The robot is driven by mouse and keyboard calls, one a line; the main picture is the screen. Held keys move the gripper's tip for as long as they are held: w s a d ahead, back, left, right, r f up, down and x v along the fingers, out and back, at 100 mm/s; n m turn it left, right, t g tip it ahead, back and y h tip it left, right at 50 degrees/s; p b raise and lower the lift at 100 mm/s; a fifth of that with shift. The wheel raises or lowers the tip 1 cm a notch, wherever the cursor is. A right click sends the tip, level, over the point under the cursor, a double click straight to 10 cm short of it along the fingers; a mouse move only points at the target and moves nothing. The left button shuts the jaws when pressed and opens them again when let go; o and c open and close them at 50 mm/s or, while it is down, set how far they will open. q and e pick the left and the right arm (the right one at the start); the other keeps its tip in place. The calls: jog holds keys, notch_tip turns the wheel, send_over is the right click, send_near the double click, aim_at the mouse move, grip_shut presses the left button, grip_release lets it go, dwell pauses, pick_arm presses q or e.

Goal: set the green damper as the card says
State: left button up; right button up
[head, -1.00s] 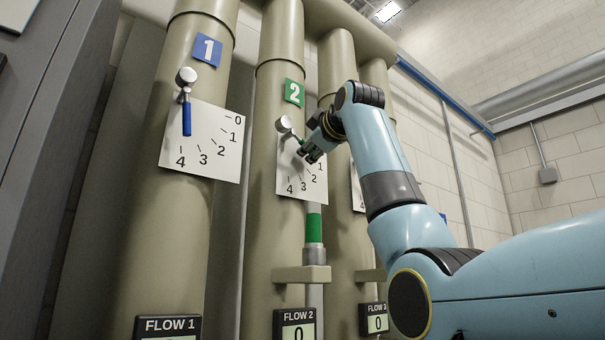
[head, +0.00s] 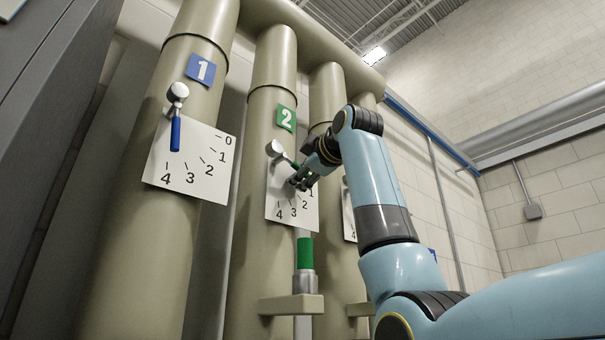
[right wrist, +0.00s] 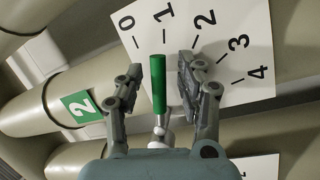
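The green damper handle (right wrist: 158,85) stands over the white number plate (right wrist: 240,30) of pipe 2, marked 0 to 4. In the right wrist view it points close to the 1 mark. My right gripper (right wrist: 160,66) is open, with one finger on each side of the handle and gaps visible. In the head view my right gripper (head: 300,180) is at the plate of pipe 2 (head: 270,205) and covers part of the handle. My left gripper is not in view. No readable instruction card is in view.
Pipe 1 has a blue handle (head: 175,134) pointing down over its own plate (head: 205,182). A tube with a green band (head: 306,253) stands by a bracket (head: 291,304) below plate 2. More pipes stand close on the right, behind my arm.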

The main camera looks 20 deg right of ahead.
jog(key=shift+s, duration=0.2)
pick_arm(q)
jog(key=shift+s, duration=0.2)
pick_arm(e)
jog(key=s+f, duration=0.1)
jog(key=s, duration=1)
jog(key=shift+s+d+f, duration=0.15)
jog(key=shift+s+d, duration=0.1)
jog(key=shift+d, duration=0.15)
